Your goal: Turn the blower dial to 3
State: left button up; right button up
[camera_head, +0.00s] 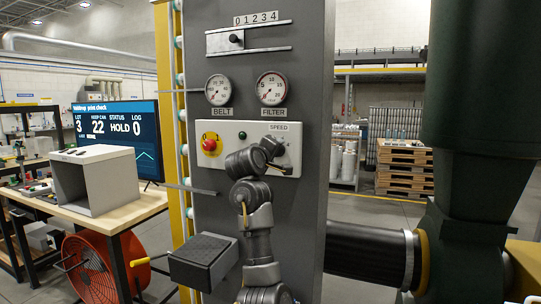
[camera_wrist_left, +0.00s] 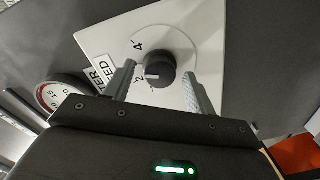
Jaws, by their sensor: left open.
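The blower dial (camera_wrist_left: 163,70) is a round black knob on a white plate in the left wrist view. The numbers 2 and 4 show beside it; its white mark lies on the side near the 2. My left gripper (camera_wrist_left: 159,70) is open, with one finger on each side of the knob; I cannot tell whether either touches it. In the head view my left arm rises from the bottom to the white control panel (camera_head: 228,131) under the SPEED label (camera_head: 279,127), and its hand hides the dial. My right gripper is not in view.
A red button (camera_head: 209,145) sits at the panel's left. Two gauges, BELT (camera_head: 218,90) and FILTER (camera_head: 271,88), are above it, with a slider (camera_head: 236,39) higher up. A workbench with a grey box (camera_head: 105,182) stands left; a dark duct (camera_head: 475,90) stands right.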

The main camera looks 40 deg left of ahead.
pick_arm(q)
jog(key=b+v, duration=0.2)
jog(key=v, duration=0.8)
jog(key=shift+s, duration=0.25)
